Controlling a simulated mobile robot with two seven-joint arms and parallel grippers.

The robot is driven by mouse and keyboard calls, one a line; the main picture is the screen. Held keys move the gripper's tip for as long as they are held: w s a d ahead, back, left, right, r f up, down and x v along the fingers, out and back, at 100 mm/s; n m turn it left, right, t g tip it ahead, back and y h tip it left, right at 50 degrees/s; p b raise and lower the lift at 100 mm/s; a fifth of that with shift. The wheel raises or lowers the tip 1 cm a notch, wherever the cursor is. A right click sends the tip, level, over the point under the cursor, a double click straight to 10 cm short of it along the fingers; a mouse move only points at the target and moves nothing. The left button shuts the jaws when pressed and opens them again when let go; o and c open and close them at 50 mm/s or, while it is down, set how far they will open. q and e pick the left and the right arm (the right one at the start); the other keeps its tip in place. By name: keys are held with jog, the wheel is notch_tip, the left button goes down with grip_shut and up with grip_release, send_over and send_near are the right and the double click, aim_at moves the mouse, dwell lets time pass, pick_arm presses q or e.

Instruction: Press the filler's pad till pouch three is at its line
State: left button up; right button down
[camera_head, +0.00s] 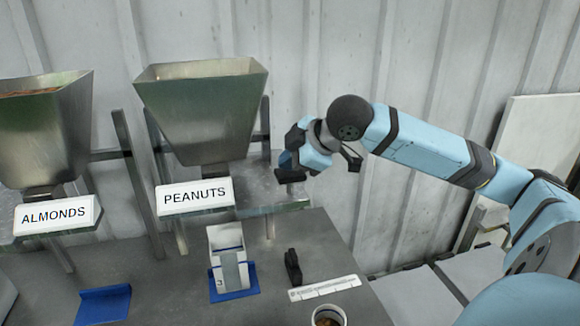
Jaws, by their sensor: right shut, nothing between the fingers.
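Pouch three (228,258), a pale pouch with a grey strip and a small 3 near its base, stands upright on a blue holder (236,293) below the spout of the PEANUTS filler (200,105). I cannot make out its line or its fill level. My right gripper (289,174) is shut and empty, at the right side of the PEANUTS filler, over the metal shelf (262,200). A bit of blue (285,160) shows at its fingers; I cannot tell whether it is the pad, nor whether they touch. My left gripper is not in view.
The ALMONDS filler (45,125) stands at the left, with an empty blue holder (104,304) below it. On the grey table are a small black object (293,267), a white ruled strip (323,288) and a cup (328,316) with brown contents.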

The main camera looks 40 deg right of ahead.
aim_at(290, 173)
jog(key=shift+f+b, duration=0.4)
jog(key=shift+f, duration=0.35)
dwell(0.4)
dwell(0.4)
jog(key=shift+r+p, duration=2.05)
jog(key=shift+p, duration=0.3)
jog(key=shift+r+p, duration=0.6)
notch_tip(290, 173, up, 4)
jog(key=p, duration=0.4)
jog(key=shift+f, duration=0.1)
